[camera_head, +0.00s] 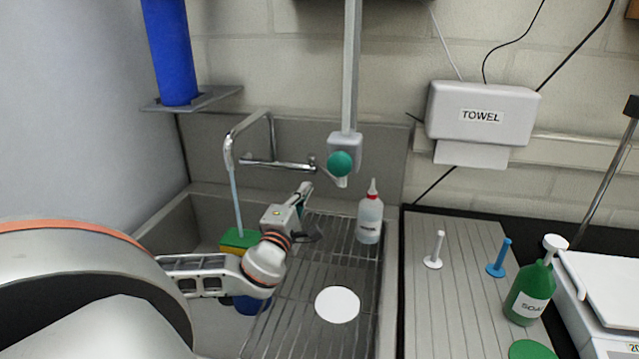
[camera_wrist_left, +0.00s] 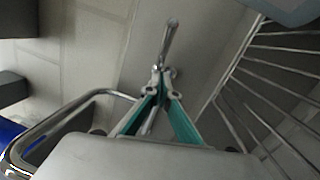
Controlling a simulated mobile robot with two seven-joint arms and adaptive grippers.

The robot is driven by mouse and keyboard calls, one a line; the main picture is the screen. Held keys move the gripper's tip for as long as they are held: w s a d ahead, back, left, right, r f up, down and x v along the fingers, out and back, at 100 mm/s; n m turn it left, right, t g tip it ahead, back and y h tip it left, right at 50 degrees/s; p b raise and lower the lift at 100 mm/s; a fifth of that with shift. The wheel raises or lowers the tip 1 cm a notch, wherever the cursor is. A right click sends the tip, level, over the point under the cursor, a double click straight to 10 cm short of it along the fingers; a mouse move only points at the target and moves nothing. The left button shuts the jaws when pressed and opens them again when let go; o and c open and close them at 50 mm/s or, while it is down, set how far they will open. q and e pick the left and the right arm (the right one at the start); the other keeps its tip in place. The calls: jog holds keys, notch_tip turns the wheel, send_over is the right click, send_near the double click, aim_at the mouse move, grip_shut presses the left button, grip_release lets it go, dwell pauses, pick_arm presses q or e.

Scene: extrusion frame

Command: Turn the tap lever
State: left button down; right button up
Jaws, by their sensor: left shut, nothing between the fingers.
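The chrome tap (camera_head: 278,163) is mounted on the back wall of the sink in the head view. Its spout bends over on the left, and a thin pale blue stream (camera_head: 236,200) drops from it. My left gripper (camera_head: 303,190) is shut and empty, just in front of and below the tap's right end. In the wrist view the gripper's teal-sided fingers (camera_wrist_left: 160,82) are together. The tap lever (camera_wrist_left: 170,42) sticks out just beyond the fingertips; I cannot tell whether they touch it. My right gripper is not in view.
A wire drying rack (camera_head: 300,300) holds a white disc (camera_head: 337,304) and a clear bottle with a red cap (camera_head: 370,215). A green and yellow sponge (camera_head: 238,240) is behind my left arm. A grey post with a green knob (camera_head: 340,163) hangs right of the tap.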

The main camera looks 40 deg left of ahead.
aim_at(324, 170)
pick_arm(q)
jog(key=w, duration=0.3)
jog(key=w+d+r, duration=0.1)
jog(key=shift+w, duration=0.2)
jog(key=shift+w+f, duration=0.1)
jog(key=shift+w, duration=0.1)
